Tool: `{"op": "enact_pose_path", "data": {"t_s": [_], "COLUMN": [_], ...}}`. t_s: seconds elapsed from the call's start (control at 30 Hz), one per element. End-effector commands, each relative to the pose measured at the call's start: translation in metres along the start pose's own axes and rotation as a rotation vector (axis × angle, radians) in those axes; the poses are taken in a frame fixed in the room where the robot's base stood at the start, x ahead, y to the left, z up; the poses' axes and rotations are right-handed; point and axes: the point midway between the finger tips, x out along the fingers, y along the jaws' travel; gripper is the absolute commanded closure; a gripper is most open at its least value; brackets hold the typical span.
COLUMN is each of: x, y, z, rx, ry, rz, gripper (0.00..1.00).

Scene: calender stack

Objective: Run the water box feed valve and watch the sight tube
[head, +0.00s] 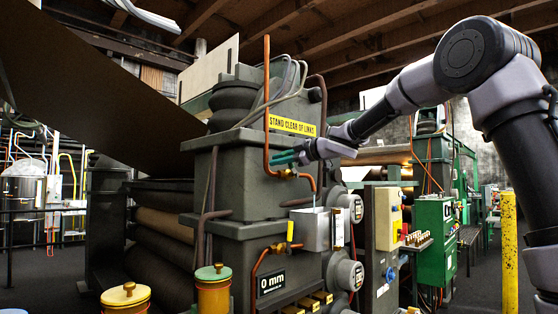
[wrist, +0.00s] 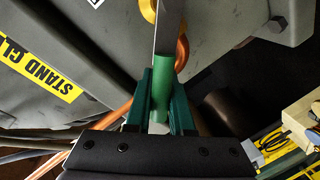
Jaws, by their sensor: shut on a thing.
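My gripper (head: 284,157) reaches in from the right to the feed valve (head: 288,173), a brass body on a copper pipe above the water box. In the wrist view my gripper (wrist: 160,98) has its teal fingers shut on the valve's green lever grip (wrist: 161,85). A flat metal bar joins the grip to the brass valve (wrist: 149,10). The water box (head: 310,232) is a light grey metal box on the machine's front. A narrow upright strip (head: 338,229) on its right side looks like the sight tube; its level is too small to read.
A yellow "STAND CLEAR OF LINKS" sign (head: 292,125) is above the valve. Round gauges (head: 353,207) sit right of the box. A green cabinet (head: 435,250) and a yellow post (head: 509,250) are at right.

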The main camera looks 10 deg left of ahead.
Motion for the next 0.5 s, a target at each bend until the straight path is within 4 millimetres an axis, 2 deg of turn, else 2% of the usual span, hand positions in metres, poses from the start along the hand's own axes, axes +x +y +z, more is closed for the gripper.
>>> {"op": "enact_pose_path", "data": {"t_s": [0.17, 0.2, 0.23, 0.27, 0.5], "x": [0.0001, 0.0, 0.0, 0.0, 0.0], "y": [-0.0005, -0.0005, -0.0004, -0.0004, -0.0001], "z": [0.0005, 0.0005, 0.0004, 0.0004, 0.0002], "rx": [0.001, 0.002, 0.002, 0.001, 0.002], "ry": [0.0, 0.0, 0.0, 0.0, 0.0], "rz": [-0.001, -0.001, -0.001, -0.001, 0.0], "gripper": [1.0, 0.68, 0.56, 0.49, 0.49]}}
